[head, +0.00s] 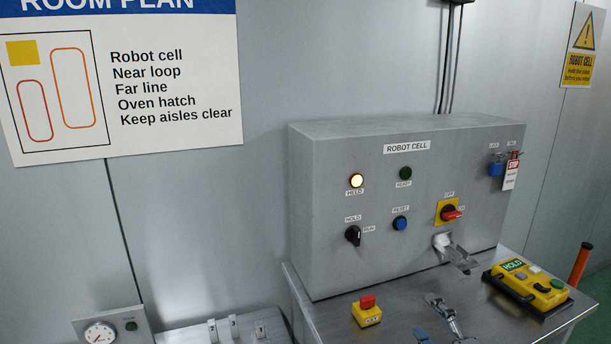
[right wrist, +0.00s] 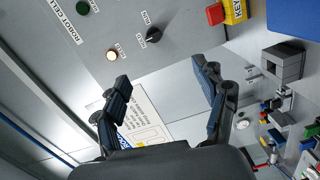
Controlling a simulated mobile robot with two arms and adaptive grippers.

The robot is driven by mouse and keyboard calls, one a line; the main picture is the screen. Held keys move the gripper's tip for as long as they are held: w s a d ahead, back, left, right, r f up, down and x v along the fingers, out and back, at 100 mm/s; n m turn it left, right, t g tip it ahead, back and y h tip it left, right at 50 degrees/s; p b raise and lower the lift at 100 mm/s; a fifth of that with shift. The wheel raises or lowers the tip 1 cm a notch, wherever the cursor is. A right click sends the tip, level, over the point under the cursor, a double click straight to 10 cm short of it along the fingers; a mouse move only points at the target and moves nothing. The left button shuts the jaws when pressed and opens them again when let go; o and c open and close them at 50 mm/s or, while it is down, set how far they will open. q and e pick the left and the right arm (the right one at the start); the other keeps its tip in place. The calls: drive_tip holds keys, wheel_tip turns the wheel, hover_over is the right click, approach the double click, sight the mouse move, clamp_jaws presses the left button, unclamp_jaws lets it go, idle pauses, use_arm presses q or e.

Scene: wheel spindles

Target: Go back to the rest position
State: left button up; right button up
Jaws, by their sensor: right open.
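My right gripper shows best in the right wrist view (right wrist: 161,70). Its two dark fingers with blue pads stand wide apart, with nothing between them. In the head view, a silver and blue part at the bottom edge, right of centre, looks like this gripper (head: 436,318), low over the bench; most of it is cut off. My left gripper is not in view. The grey robot cell control box (head: 335,225) stands on the bench behind, with its HELD lamp (head: 356,180) lit amber.
A yellow key block with a red top (head: 367,311) and a yellow HOLD pendant (head: 530,288) lie on the metal bench (head: 325,318). A blue padlock (head: 495,168) and red tag (head: 511,173) hang at the box's upper right. A gauge (head: 99,333) stands lower left.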

drive_tip(key=s+f+m+g+h, duration=0.5)
drive_tip(key=s+f+m+g, duration=0.1)
drive_tip(key=s+f+m, duration=0.7)
drive_tip(key=s+a+f+m+g, duration=0.2)
drive_tip(key=s+f+g, duration=0.2)
drive_tip(key=s, duration=0.4)
drive_tip(key=s+a+f+m+g, duration=0.2)
drive_tip(key=s+f+m+g, duration=0.1)
drive_tip(key=s, duration=0.6)
wheel_tip(320, 180, down, 29)
drive_tip(key=s+g+b, duration=0.1)
drive_tip(key=g+b, duration=0.1)
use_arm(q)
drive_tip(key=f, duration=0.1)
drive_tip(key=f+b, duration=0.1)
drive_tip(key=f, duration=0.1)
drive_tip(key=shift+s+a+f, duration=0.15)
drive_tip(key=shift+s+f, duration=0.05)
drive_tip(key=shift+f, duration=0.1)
use_arm(e)
drive_tip(key=s+d+f+g, duration=0.1)
drive_tip(key=s+d+f, duration=0.2)
drive_tip(key=s+f, duration=1.4)
drive_tip(key=shift+n, duration=0.3)
drive_tip(key=shift+c, duration=0.2)
